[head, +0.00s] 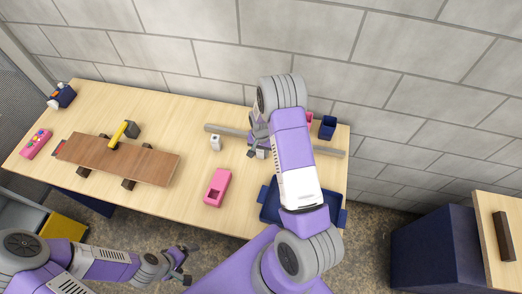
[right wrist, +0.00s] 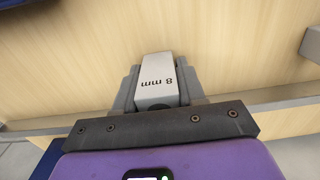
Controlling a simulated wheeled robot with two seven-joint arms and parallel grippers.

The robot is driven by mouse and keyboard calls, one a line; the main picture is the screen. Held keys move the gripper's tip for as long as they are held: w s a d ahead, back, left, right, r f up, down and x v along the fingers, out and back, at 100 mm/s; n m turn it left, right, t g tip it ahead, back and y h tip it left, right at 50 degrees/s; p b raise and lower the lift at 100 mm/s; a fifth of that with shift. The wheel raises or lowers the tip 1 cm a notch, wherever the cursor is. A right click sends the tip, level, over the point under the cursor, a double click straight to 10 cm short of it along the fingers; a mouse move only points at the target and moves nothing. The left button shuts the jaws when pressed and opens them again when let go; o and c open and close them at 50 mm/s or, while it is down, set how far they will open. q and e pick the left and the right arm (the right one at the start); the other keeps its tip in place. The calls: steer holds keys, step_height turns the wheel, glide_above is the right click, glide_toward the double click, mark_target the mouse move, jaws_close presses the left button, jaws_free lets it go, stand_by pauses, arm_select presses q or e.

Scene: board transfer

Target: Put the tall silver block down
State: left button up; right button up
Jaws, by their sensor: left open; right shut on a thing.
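The tall silver block (right wrist: 158,78), marked "8 mm", is between the fingers of my right gripper (right wrist: 160,95) in the right wrist view. The fingers press on its two sides, with wooden table top beyond it. In the head view my right gripper (head: 258,148) is over the table near the grey rail, and my arm partly hides it. I cannot tell whether the block touches the table. My left gripper (head: 182,264) is open and empty, off the table's front edge.
A small grey block (head: 216,143) and a pink block (head: 212,197) stand left of my right gripper. A grey rail (head: 228,131) runs behind. A blue tray (head: 265,210) lies near the front edge. A brown board (head: 100,158) rests on supports at left, with a yellow-handled hammer (head: 122,132).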

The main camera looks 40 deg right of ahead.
steer(key=o, duration=1.2)
steer(key=shift+f, duration=0.15)
step_height(320, 180, up, 12)
steer(key=shift+r, duration=0.25)
steer(key=shift+s+f, duration=0.1)
